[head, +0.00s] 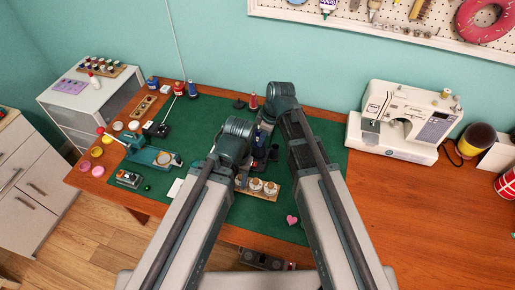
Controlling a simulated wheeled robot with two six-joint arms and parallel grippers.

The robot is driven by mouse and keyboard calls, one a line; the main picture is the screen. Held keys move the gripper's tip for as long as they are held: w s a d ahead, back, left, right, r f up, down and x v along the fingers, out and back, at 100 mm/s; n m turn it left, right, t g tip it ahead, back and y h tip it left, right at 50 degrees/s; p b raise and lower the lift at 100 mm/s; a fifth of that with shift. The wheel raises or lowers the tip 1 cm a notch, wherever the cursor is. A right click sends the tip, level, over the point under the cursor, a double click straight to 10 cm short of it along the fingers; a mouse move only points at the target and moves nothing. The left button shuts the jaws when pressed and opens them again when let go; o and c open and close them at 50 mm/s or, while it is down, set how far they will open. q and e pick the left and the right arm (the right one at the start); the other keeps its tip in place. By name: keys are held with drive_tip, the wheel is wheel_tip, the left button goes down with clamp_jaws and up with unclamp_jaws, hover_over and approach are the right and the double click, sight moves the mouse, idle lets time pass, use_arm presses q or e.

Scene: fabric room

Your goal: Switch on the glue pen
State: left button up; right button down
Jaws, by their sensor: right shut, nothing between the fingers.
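I cannot surely tell which item is the glue pen. A small grey device (128,179) lies at the mat's front left. My right gripper (262,147) is small and dark between my two arms, over the middle of the mat. It is shut and empty, apart from the leaning stick. My left gripper's fingers are hidden behind my left arm.
A wooden holder with white-topped jars (263,187) stands between my arms. A blue-green press (150,155) and small pots are on the left. A white sewing machine (405,120) stands at right. The wooden table (440,215) is clear at front right.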

sight(255, 164)
use_arm(q)
drive_tip(key=shift+w, duration=0.1)
use_arm(e)
drive_tip(key=shift+w, duration=0.3)
use_arm(q)
wheel_tip(255, 164, down, 13)
drive_tip(key=b, duration=1.3)
use_arm(e)
drive_tip(key=x, duration=1.3)
drive_tip(key=shift+s+d+f, duration=0.1)
drive_tip(key=shift+s+d, duration=0.05)
drive_tip(key=shift+d, duration=0.25)
use_arm(q)
drive_tip(key=shift+f+b, duration=0.3)
drive_tip(key=shift+b, duration=0.05)
use_arm(e)
drive_tip(key=shift+f, duration=0.35)
